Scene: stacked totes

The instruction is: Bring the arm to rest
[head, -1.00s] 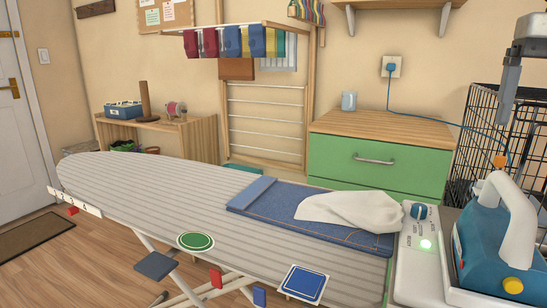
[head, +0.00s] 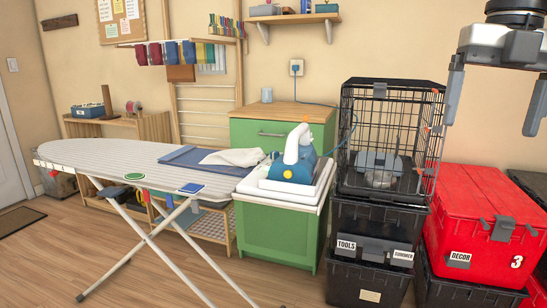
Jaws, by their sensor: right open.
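My right gripper (head: 493,105) hangs at the upper right of the head view, its two grey fingers spread apart with nothing between them. It is in front of the wall, right of the wire crate (head: 391,93) and above the red tote (head: 489,221). It appears clear of both. My left gripper is not in view.
A wire crate stands on black totes (head: 369,285). A blue iron (head: 291,172) rests on a white base on a green cabinet (head: 270,240). The ironing board (head: 110,157) carries a folded blue cloth and a white cloth. Wooden floor lies open in front.

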